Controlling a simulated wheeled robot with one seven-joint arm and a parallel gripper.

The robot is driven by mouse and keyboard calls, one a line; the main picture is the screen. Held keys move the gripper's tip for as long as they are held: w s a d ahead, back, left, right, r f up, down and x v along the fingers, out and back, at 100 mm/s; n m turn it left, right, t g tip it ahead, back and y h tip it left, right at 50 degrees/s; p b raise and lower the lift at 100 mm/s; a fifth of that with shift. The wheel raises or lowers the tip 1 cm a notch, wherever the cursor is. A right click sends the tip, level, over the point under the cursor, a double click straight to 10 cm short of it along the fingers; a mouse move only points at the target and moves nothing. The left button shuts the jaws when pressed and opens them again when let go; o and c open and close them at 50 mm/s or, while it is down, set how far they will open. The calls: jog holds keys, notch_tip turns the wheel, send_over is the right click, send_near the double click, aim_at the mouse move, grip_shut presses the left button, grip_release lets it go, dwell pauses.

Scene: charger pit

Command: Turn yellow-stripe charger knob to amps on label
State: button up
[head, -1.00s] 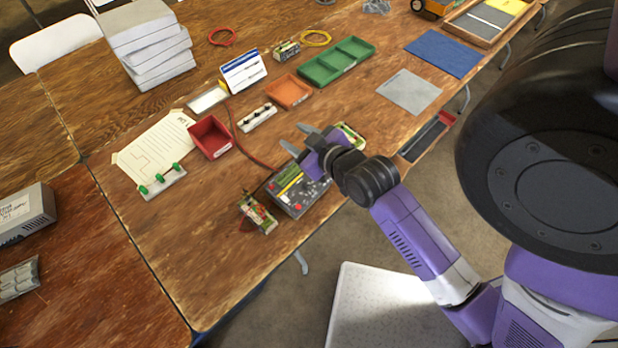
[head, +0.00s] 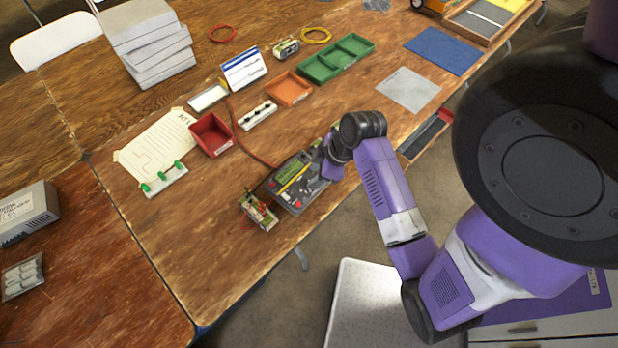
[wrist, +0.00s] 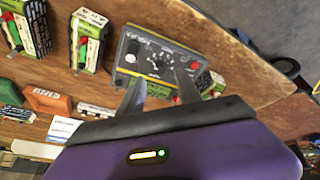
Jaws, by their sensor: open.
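The yellow-stripe charger (head: 288,190) is a dark box near the table's front edge; its panel also shows in the wrist view (wrist: 146,50). The panel has white dial marks, a pale round part at its left and red parts. The knob's setting is too small to read. My gripper (wrist: 158,80) is open and empty, with its two fingers apart over the panel's near edge. In the head view its fingertips are hidden near the charger's right side. Battery packs (head: 258,212) with printed labels stand left of the charger; the label text is unreadable.
A red cable (head: 250,150) runs to the charger. A red bin (head: 212,136), a black-knobbed strip (head: 258,115) and an orange tray (head: 288,89) lie behind. A blue-and-white card (head: 244,70) stands farther back.

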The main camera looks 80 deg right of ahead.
aim_at(307, 182)
jog(key=shift+x, duration=2.3)
grip_shut()
